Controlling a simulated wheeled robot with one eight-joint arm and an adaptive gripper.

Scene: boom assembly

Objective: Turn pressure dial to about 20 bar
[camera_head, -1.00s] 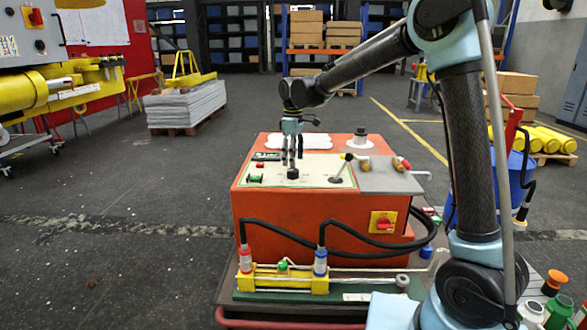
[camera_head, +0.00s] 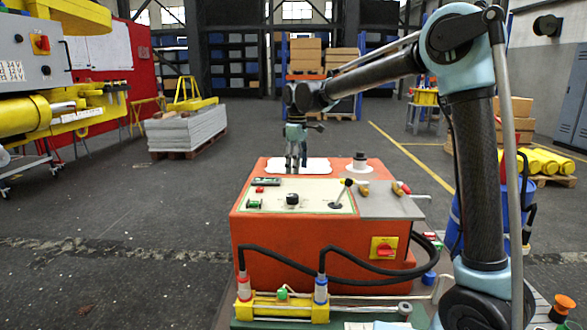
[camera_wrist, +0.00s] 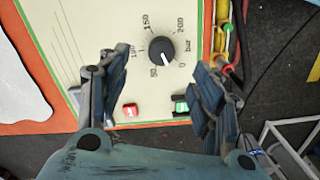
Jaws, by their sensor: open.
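The pressure dial (camera_head: 292,199) is a black round knob on the cream panel (camera_head: 322,198) of the orange box. In the wrist view the dial (camera_wrist: 161,50) has a printed scale around it, from 0 to 200 bar. Its white mark appears to point down, between 0 and 50; the exact value is hard to read. My gripper (camera_head: 296,167) is open and empty, above the back part of the box, behind and higher than the dial. In the wrist view my gripper's fingers (camera_wrist: 160,90) are wide apart, with the dial beyond them and apart from them.
A red button (camera_wrist: 130,109) and a green switch (camera_wrist: 181,106) sit near the dial. A black lever (camera_head: 341,194) stands to its right on the panel. Black hoses (camera_head: 285,233) loop along the box front.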

